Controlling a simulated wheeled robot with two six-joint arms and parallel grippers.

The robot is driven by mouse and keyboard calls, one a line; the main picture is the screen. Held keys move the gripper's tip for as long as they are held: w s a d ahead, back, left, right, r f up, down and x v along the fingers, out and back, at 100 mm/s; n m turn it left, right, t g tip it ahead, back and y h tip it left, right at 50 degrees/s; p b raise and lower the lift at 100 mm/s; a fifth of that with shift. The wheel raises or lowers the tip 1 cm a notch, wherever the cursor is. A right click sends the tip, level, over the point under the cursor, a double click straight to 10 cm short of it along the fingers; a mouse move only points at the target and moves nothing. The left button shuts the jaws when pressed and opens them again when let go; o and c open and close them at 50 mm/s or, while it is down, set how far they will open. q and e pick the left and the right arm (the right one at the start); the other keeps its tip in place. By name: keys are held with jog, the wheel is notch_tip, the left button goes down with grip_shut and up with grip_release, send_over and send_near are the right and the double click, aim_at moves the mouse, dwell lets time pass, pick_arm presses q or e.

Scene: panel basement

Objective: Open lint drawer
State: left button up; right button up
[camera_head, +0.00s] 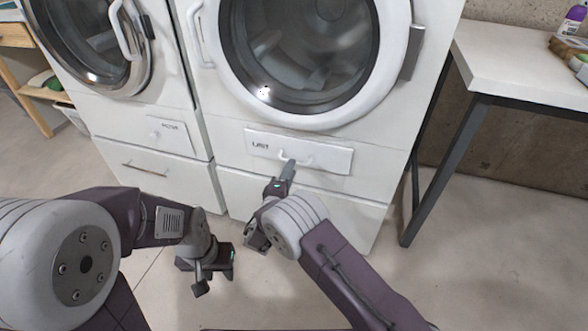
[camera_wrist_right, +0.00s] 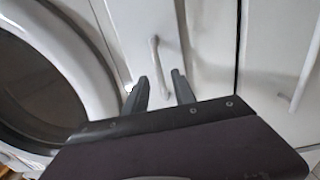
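The lint drawer (camera_head: 330,158) is a white panel labelled "LINT" below the round door of the right machine. It looks shut, flush with the front. Its pale bar handle (camera_head: 305,161) is at the panel's middle, and the handle also shows in the right wrist view (camera_wrist_right: 156,58). My right gripper (camera_head: 289,168) is right at the handle. In the right wrist view its two fingers (camera_wrist_right: 160,90) are apart, with the handle just beyond and between their tips, not clamped. My left gripper (camera_head: 213,280) hangs low in front of the machines, with its fingers apart and empty.
A second machine (camera_head: 150,100) with its own labelled panel stands on the left. Wide lower drawers (camera_head: 155,173) sit beneath both machines. A white table (camera_head: 510,65) with dark legs is at the right, with a purple bottle (camera_head: 573,20) on it. The floor in front is clear.

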jog(key=b+x, duration=0.1)
jog(key=x, duration=0.3)
grip_shut()
dwell(1.4)
